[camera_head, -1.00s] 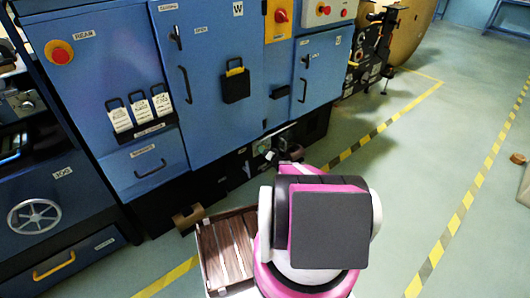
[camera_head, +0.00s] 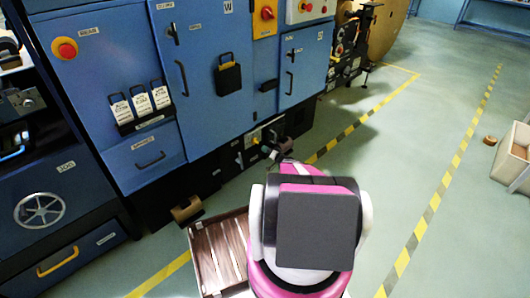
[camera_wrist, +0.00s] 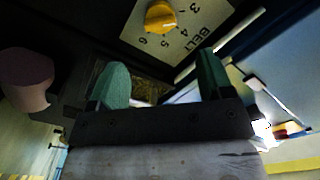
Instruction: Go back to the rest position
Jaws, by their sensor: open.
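My gripper (camera_wrist: 157,78) shows in the wrist view with two green fingers spread apart. Nothing is held between them. Behind the fingers is a dark panel with a yellow dial (camera_wrist: 160,17) marked with numbers and the word BELT. In the head view my arm reaches away from me, low in front of the blue machine (camera_head: 205,110). Its far end is small and dark near the machine's base, and the fingers cannot be made out there.
A slatted brown wooden crate (camera_head: 217,252) stands on the floor left of my arm. A cardboard-coloured piece (camera_head: 187,209) lies by the machine's foot. A pale bin (camera_head: 514,157) stands at the right. Open floor with yellow-black striped lines (camera_head: 437,198) lies between.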

